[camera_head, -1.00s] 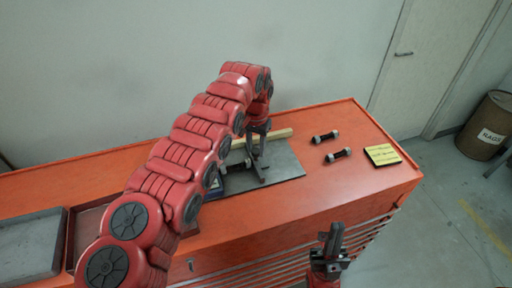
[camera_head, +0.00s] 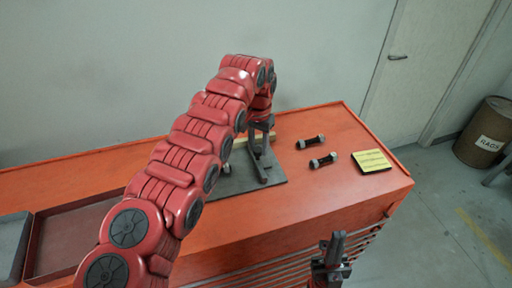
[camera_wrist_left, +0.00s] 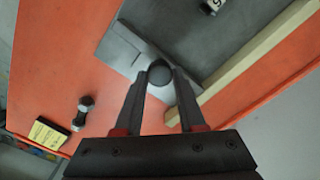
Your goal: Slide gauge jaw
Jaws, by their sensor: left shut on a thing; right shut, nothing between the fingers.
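My left gripper (camera_head: 261,130) reaches down over the grey plate on the bench top. In the left wrist view its fingers (camera_wrist_left: 160,80) are shut on a dark round knob (camera_wrist_left: 159,72). The knob stands on the light grey gauge jaw (camera_wrist_left: 122,47), which also shows in the head view (camera_head: 263,172) near the right end of the dark grey plate (camera_head: 232,184). A marked pale-and-black cylinder (camera_wrist_left: 212,6) lies on the plate, apart from the jaw. My right gripper (camera_head: 336,242) is shut and empty, in front of the bench.
Two dark studs with pale ends (camera_head: 310,142) (camera_head: 323,161) and a yellow note block (camera_head: 372,161) lie to the right. A wooden strip (camera_wrist_left: 250,60) runs along the plate's back edge. A reddish tray (camera_head: 70,240) is at the left. A rag drum (camera_head: 488,132) stands on the floor.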

